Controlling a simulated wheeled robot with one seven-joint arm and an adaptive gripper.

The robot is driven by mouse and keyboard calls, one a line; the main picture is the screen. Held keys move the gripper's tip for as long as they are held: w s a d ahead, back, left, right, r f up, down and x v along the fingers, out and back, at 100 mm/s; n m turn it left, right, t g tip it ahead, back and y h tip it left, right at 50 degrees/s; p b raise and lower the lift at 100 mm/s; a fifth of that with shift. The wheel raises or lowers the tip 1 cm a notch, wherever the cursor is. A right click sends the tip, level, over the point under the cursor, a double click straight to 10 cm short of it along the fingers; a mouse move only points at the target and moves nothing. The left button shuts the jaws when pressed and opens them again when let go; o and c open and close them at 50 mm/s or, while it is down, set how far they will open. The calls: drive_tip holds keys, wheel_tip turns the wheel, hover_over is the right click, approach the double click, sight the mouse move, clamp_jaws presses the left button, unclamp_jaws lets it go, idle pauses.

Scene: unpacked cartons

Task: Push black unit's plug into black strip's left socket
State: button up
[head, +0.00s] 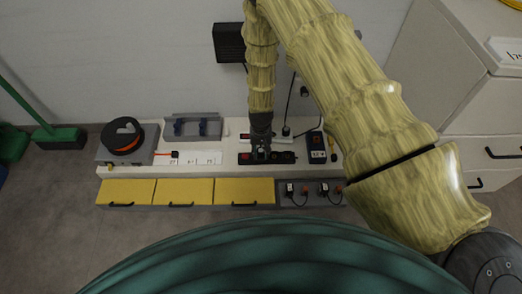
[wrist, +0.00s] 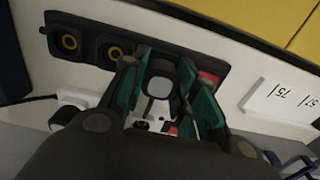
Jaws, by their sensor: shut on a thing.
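The black strip (head: 285,158) lies on the white bench top, with a red switch at its left end in the head view. In the wrist view the strip (wrist: 88,47) shows two open round sockets, and the red switch at its other end. My gripper (head: 261,152) is over the strip's left part, just right of the switch. Its teal-padded fingers are shut on a plug (wrist: 160,82), pale with a dark end. The fingers hide the left socket; I cannot tell whether the plug is in it. A black unit (head: 317,143) with a pale label stands right of the strip.
A white plug (wrist: 72,97) sits behind the strip. A grey holder (head: 193,127), an orange-and-black spool (head: 123,137) and white number cards (head: 203,158) are to the left. Yellow drawers (head: 185,191) line the front. A cable (head: 289,105) hangs behind.

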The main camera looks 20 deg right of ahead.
drive_tip(key=shift+f, duration=0.25)
idle(0.4)
drive_tip(key=o, duration=1.2)
